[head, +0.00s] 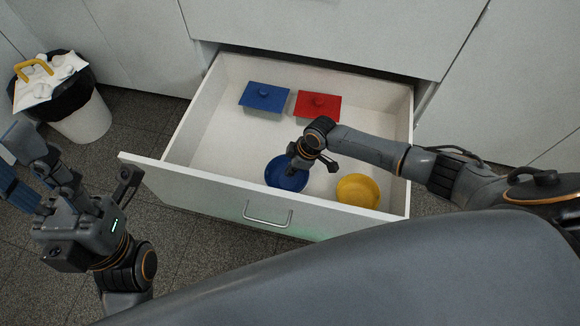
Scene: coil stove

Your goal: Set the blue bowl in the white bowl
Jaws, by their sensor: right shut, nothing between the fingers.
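The blue bowl (279,182) sits in the open drawer, near its front wall. My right gripper (297,166) is over the blue bowl's right side and hides part of its rim and inside. It is shut with nothing held; whether it touches the bowl I cannot tell. My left gripper (76,180) is at the far left, outside the drawer, with its fingers spread and empty. No white bowl shows in this view.
The drawer (205,140) also holds a yellow bowl (357,191) at front right and blue (265,96) and red (318,106) lidded containers at the back. A bin (82,122) with a black liner stands left. Cabinet fronts close off the back.

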